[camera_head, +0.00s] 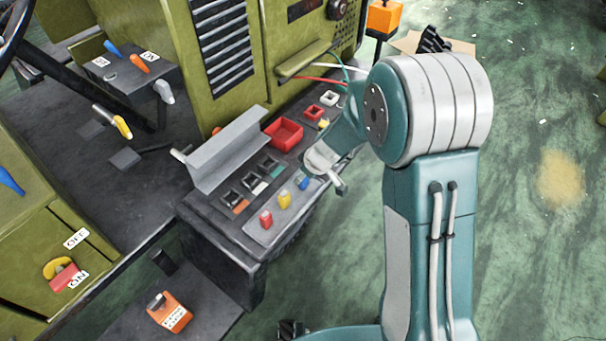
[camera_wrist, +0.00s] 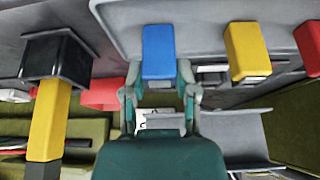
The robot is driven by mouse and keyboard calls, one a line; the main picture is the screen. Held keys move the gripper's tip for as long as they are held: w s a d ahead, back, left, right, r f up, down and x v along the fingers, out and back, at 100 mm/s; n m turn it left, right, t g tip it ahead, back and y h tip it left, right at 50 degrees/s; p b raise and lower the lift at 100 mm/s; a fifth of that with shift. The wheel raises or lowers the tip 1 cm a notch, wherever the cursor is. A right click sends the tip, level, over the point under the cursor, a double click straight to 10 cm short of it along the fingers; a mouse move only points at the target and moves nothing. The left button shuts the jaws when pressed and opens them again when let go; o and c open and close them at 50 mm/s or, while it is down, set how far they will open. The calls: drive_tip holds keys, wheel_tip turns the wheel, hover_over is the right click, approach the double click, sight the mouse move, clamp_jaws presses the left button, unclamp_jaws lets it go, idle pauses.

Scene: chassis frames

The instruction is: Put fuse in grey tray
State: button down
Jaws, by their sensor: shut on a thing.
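The blue fuse (camera_head: 302,183) stands upright at the right end of the light grey tray (camera_head: 248,233) on the dark console. In the wrist view the blue fuse (camera_wrist: 158,48) is between the two fingertips of my gripper (camera_wrist: 158,76), which is shut on it. In the head view my gripper (camera_head: 332,178) is beside the tray's right end, its fingers partly hidden by the wrist. A yellow fuse (camera_head: 284,200) and a red fuse (camera_head: 265,218) stand in the same row. They show in the wrist view as yellow (camera_wrist: 246,50) and red (camera_wrist: 312,48).
Black sockets (camera_head: 262,187) with coloured labels line the console behind the tray. Open green floor lies to the right.

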drive_tip(key=c, duration=0.7)
unclamp_jaws()
drive_tip(key=shift+a+f, duration=0.1)
drive_tip(key=o, duration=0.3)
drive_tip(key=shift+a, duration=0.2)
drive_tip(key=shift+d, duration=0.1)
drive_tip(key=shift+d+r, duration=0.1)
drive_tip(key=shift+r, duration=0.1)
drive_tip(key=s+d+r+m+h, duration=0.15)
drive_tip(key=s+d+r, duration=0.25)
drive_tip(key=s+r, duration=0.45)
drive_tip(key=s+d+r+m, duration=0.2)
drive_tip(key=s+d+r, duration=0.25)
drive_tip(key=r, duration=0.75)
drive_tip(key=s+d+r+m, duration=0.1)
drive_tip(key=s+m, duration=0.1)
drive_tip(key=s, duration=0.2)
drive_tip(key=s+d+r+m+t+h, duration=0.1)
drive_tip(key=s+d+m, duration=0.1)
drive_tip(key=s, duration=0.3)
drive_tip(key=s+d+r+m+t+h, duration=0.1)
drive_tip(key=s+d+r+m, duration=0.1)
drive_tip(key=s, duration=0.2)
drive_tip(key=shift+s+d+r+m+h, duration=0.1)
drive_tip(key=shift+s+d+m+h, duration=0.1)
drive_tip(key=shift+m+h, duration=0.05)
